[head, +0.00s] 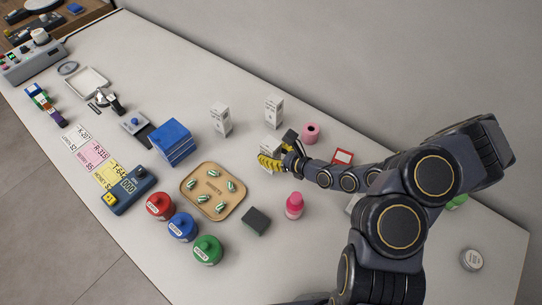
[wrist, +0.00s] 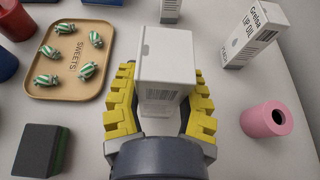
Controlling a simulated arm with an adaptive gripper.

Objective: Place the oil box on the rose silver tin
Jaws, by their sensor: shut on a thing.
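My gripper (head: 270,161) is shut on a white box (head: 271,144), with yellow fingers on both its sides. In the wrist view my gripper (wrist: 160,112) holds this white box (wrist: 166,65); a barcode shows, but no product name is readable. A separate white box (wrist: 250,38) with "LIP OIL" print stands to its right in the wrist view and behind it in the head view (head: 273,111). A round silver tin (head: 472,260) lies at the far right of the counter, apart from my gripper; its label is too small to read.
A pink roll (head: 311,131) stands close right of my gripper. Another white box (head: 221,119), a sweets tray (head: 185,198), a pink bottle (head: 294,206) and a dark block (head: 256,221) are nearby. My arm covers part of the right side. The counter around the silver tin is clear.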

